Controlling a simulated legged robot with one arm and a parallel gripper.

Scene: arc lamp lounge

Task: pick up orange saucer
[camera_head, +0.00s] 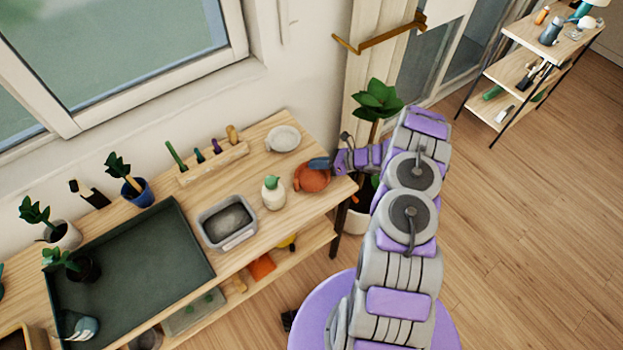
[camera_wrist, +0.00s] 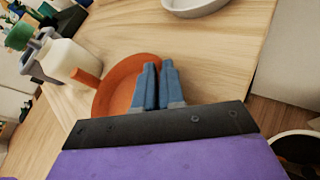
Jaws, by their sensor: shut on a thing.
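The orange saucer (camera_head: 312,178) lies near the right end of the wooden table, and it also shows in the wrist view (camera_wrist: 118,84). My gripper (camera_head: 318,163) reaches in from the right over its upper edge. In the wrist view my gripper's two blue fingers (camera_wrist: 157,82) are close together at the saucer's right rim, shut on it. The part of the rim between and under the fingers is hidden. I cannot tell whether the saucer is lifted off the table.
A white bottle with a green top (camera_head: 273,193) stands just left of the saucer. A pale dish (camera_head: 283,139) lies behind it. A grey tub (camera_head: 227,222) and a dark green tray (camera_head: 130,275) are farther left. A potted plant (camera_head: 378,100) stands past the table's right end.

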